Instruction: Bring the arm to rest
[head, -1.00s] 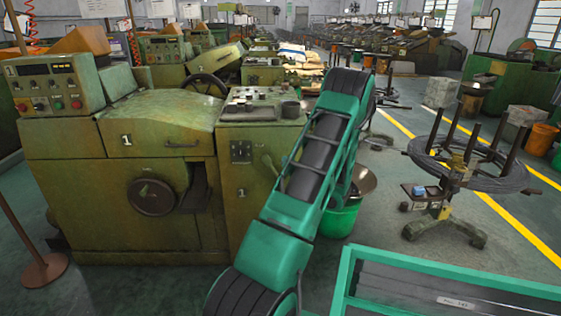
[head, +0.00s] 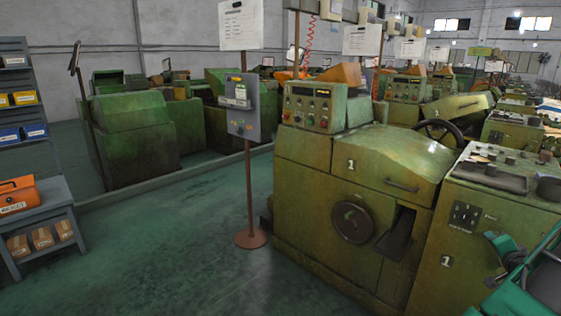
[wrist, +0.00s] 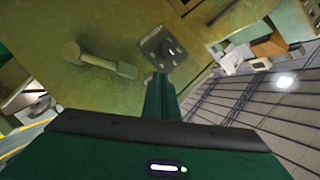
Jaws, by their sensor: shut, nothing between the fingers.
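My gripper (wrist: 160,82) shows in the wrist view with its fingers shut together and nothing between them. They point at the olive machine's front panel, close to a dark switch plate (wrist: 165,48) and a grey lever (wrist: 95,60). I cannot tell whether the fingertips touch the panel. In the head view only part of my green arm shows at the lower right edge. The gripper cannot be made out there.
The olive machine (head: 345,165) marked 1 fills the right of the head view. A sign stand (head: 250,190) is left of it. A blue-grey shelf (head: 20,100) and a small table with an orange toolbox (head: 18,195) stand at the left. Green floor lies open between.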

